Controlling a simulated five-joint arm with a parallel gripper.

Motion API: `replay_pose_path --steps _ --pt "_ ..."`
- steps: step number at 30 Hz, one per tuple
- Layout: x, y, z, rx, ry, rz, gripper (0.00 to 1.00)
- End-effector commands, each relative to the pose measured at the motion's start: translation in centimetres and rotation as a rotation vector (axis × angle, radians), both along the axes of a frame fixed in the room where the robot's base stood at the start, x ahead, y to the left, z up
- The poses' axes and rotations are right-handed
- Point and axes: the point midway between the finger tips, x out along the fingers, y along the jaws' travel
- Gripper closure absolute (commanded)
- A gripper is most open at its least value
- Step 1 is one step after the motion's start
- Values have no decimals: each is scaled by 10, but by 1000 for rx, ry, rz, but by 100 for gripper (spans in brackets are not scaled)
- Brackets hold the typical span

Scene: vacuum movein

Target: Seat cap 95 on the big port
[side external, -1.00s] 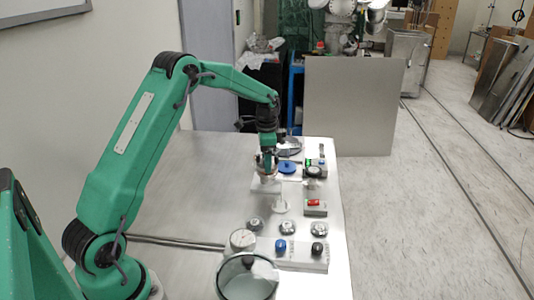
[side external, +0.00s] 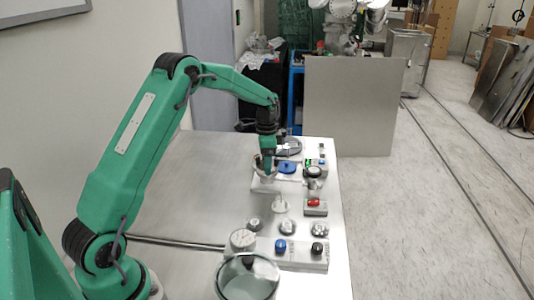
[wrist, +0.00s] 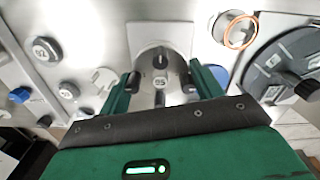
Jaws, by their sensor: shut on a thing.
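In the side view my gripper (side external: 265,168) points down over the pale fixture plate at the middle of the bench, and the cap is too small there to make out.
A blue disc (side external: 286,168) and a dark-topped cylinder (side external: 313,171) stand right of my gripper.

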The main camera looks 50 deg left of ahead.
Motion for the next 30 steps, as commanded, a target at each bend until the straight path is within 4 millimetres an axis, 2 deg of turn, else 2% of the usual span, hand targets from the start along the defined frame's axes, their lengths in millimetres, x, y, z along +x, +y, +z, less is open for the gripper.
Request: replay_pose_path --steps 7,8,11,12,23,30 --pt "1 0 2 1 -3 0 60" --pt "1 0 2 1 -3 0 31" --pt "1 0 2 1 -3 0 12" --pt "0 0 2 1 -2 0 10" --pt "0 0 3 0 0 0 10" --pt "1 0 22 1 -3 0 10"
